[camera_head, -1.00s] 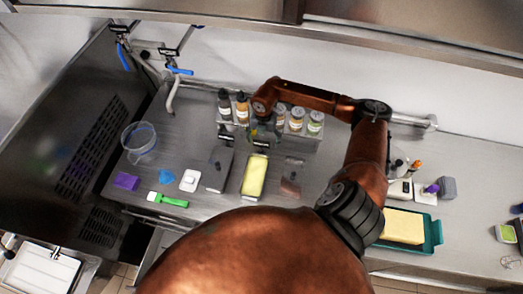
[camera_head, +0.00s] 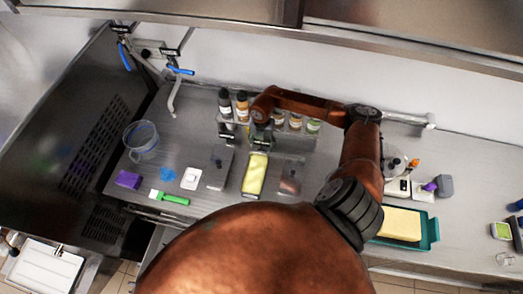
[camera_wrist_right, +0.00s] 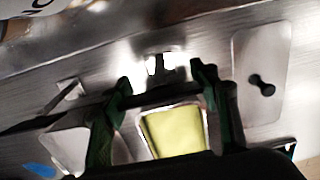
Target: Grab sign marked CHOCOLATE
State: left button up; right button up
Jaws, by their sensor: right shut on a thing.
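My right gripper (camera_head: 260,143) is low at the back end of the yellow-filled pan (camera_head: 255,174), in front of the bottle rack. In the right wrist view its two dark green fingers (camera_wrist_right: 162,78) stand on either side of a small bright, blurred piece (camera_wrist_right: 165,64). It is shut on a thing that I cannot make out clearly. The yellow pan also shows in that view (camera_wrist_right: 176,131), between the fingers' bases. No sign reading CHOCOLATE is legible in either view. My left gripper is not in view.
Several bottles (camera_head: 242,106) stand in a rack at the back wall. Lidded pans (camera_head: 217,168) flank the yellow one. A clear pitcher (camera_head: 141,140), a purple block (camera_head: 128,179) and a green tool (camera_head: 172,199) lie left. A teal tray (camera_head: 432,238) with a yellow block is right.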

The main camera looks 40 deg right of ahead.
jog(key=c, duration=0.5)
